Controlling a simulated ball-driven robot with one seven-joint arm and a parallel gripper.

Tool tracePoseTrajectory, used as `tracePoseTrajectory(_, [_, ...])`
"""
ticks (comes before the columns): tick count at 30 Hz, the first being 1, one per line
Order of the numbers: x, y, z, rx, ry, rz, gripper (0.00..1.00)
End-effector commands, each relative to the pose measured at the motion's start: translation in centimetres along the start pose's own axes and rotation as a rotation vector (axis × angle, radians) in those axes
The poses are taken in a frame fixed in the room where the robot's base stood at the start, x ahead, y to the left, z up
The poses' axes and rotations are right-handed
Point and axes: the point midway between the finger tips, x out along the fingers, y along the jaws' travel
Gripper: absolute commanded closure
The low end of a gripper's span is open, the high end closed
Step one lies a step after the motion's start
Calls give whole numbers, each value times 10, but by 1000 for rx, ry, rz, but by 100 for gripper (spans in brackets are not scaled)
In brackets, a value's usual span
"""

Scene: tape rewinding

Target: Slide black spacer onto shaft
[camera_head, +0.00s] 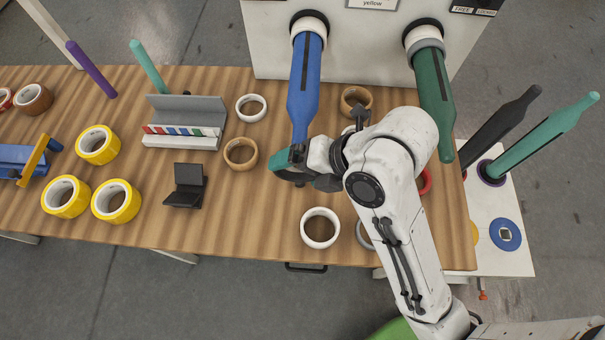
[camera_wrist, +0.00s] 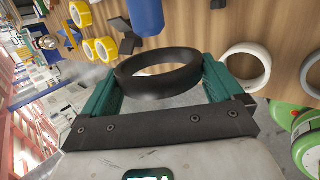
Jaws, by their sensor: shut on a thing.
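My gripper (camera_head: 291,165) has teal fingers, and they also show in the wrist view (camera_wrist: 160,80). It is shut on the black spacer (camera_wrist: 160,84), a dark ring held by its outer sides. In the head view the spacer is small and partly hidden by my gripper. The blue shaft (camera_head: 304,85) sticks out from the white machine, its tapered tip close to my gripper. In the wrist view the blue shaft (camera_wrist: 147,16) ends beyond the ring and looks apart from it. A green shaft (camera_head: 434,100) stands to the right.
Tape rolls lie on the wooden table (camera_head: 250,205): several yellow (camera_head: 98,144), a tan one (camera_head: 240,153) and white ones (camera_head: 320,228). A black stand (camera_head: 186,186) and a grey holder (camera_head: 187,120) stand left. A black rod (camera_head: 502,130) and a teal rod (camera_head: 545,137) stand right.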

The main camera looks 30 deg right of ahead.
Motion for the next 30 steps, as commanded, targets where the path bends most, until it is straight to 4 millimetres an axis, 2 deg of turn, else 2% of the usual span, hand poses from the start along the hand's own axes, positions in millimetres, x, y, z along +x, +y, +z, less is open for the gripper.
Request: tracePoseTrajectory(30, [14, 0, 92, 2, -2, 1, 36])
